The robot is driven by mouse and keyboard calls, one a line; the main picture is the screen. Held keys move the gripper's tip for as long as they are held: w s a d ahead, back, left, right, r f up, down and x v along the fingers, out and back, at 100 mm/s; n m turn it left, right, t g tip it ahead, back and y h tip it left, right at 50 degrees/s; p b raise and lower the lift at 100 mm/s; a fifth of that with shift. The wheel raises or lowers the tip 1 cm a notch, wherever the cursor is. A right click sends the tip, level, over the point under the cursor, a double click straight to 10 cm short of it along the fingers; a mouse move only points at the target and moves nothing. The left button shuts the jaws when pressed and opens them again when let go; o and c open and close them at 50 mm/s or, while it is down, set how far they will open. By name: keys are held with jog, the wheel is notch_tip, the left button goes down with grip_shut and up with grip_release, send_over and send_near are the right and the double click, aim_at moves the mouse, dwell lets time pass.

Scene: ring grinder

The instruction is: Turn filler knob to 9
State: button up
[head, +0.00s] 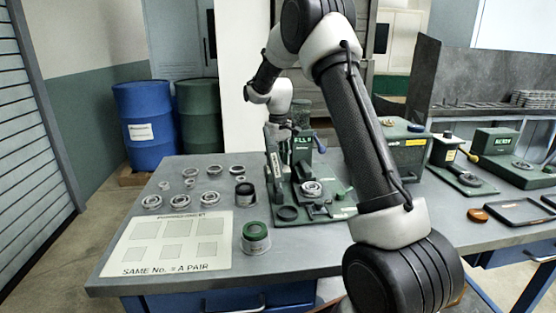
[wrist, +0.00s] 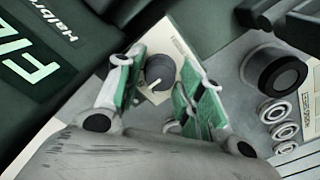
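The filler knob (wrist: 159,70) is a dark round knob on a cream plate (wrist: 170,40) in the wrist view. My gripper (wrist: 158,82) is open, with one green-padded finger on each side of the knob. A gap shows on both sides, so the fingers do not seem to grip it. The knob's pointer and the number it stands at cannot be read. A green panel with large FIL lettering (wrist: 30,70) lies at the left.
In the wrist view a black-topped cylinder (wrist: 275,72) and several bearing rings (wrist: 283,130) lie to the right. In the head view a pairing board (head: 170,243), a green-topped cup (head: 255,238) and rings (head: 152,201) occupy the table's left. Another green machine (head: 462,165) stands right.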

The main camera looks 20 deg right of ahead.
jog(key=c, duration=0.8)
jog(key=shift+m, duration=0.4)
jog(key=m, duration=0.3)
jog(key=shift+m, duration=2.1)
jog(key=o, duration=0.8)
jog(key=shift+r, duration=0.1)
